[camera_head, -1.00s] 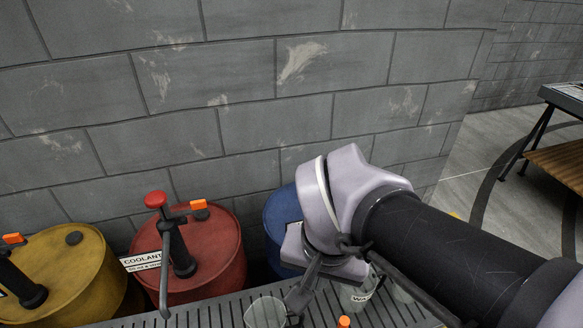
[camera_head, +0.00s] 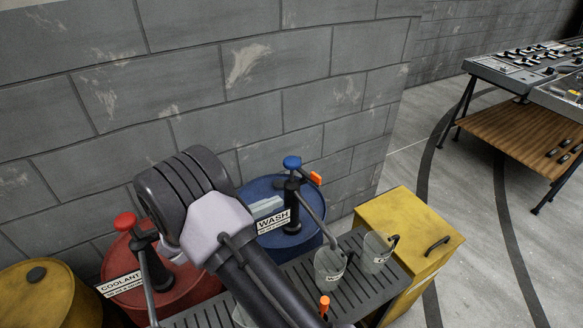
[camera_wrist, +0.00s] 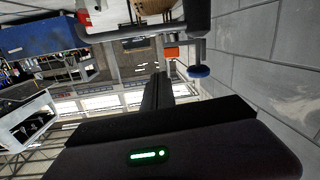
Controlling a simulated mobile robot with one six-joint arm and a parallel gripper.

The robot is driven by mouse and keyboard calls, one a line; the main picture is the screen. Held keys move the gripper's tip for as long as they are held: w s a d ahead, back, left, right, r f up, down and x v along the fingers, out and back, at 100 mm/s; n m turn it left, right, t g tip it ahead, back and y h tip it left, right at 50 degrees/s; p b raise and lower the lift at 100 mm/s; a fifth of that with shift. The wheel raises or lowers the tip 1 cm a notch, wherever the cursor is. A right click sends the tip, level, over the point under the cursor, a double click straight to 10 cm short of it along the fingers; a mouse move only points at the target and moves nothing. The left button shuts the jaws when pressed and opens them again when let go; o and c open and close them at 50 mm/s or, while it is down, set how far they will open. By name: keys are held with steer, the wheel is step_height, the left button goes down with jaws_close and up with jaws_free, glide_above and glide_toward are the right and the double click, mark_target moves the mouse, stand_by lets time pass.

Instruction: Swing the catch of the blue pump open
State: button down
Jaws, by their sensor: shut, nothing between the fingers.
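The blue pump (camera_head: 292,163) has a blue knob and stands on the blue drum (camera_head: 265,188) labelled WASH, right of my arm in the head view. Its orange catch (camera_head: 316,178) sits at the right of the pump head. I cannot tell the catch's angle well. In the wrist view, which is upside down, the blue knob (camera_wrist: 200,71) hangs at the right, beyond my fingers, with an orange piece (camera_wrist: 172,52) left of it. My gripper (camera_wrist: 157,78) is shut and empty, apart from the knob. In the head view my gripper is hidden behind my arm.
The COOLANT pump (camera_head: 126,222) on a red drum (camera_head: 190,283) is left, partly behind my arm. A yellow drum (camera_head: 48,300) is further left. Jugs (camera_head: 330,268) stand on the slatted rack (camera_head: 365,300) before the drums. A yellow cabinet (camera_head: 400,215) is right; the block wall (camera_head: 290,110) is close behind.

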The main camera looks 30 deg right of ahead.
mark_target(315, 178)
steer(key=shift+t+h, duration=0.3)
steer(key=shift+t, duration=0.5)
steer(key=w+d+b, duration=0.1)
steer(key=d, duration=0.3)
steer(key=w+d+f+b, duration=0.1)
steer(key=d, duration=0.3)
steer(key=w+d+b, duration=0.1)
steer(key=d, duration=0.4)
steer(key=shift+w+d+f, duration=0.1)
steer(key=shift+f, duration=0.2)
